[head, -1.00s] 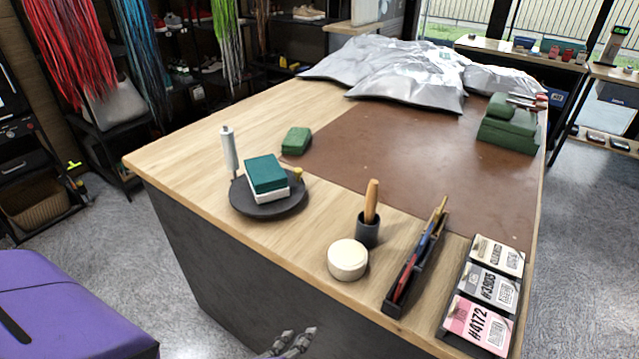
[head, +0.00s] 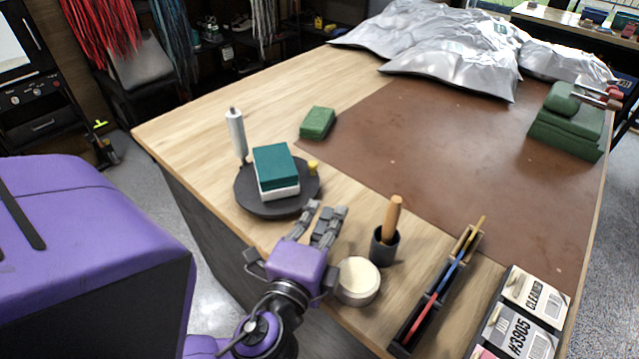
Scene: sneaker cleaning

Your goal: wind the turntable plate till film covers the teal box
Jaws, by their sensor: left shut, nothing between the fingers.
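The dark round turntable plate (head: 258,206) lies on the wooden table near its left front edge. The teal box (head: 273,163) with a white lower part (head: 281,193) sits on the plate. A white film roll (head: 236,133) stands upright at the plate's back left, and a small yellow knob (head: 313,167) shows at the plate's right side. No film shows over the teal box's top. My left gripper (head: 327,208) is shut and empty, just right of and in front of the plate, at the table's front edge. My right gripper is not in view.
A round cream tub (head: 358,281) is close to the right of my left gripper, with a dark cup (head: 384,246) holding a wooden-handled tool behind it. A long dark tray (head: 432,299) is farther right. A green block (head: 317,122) lies behind the plate.

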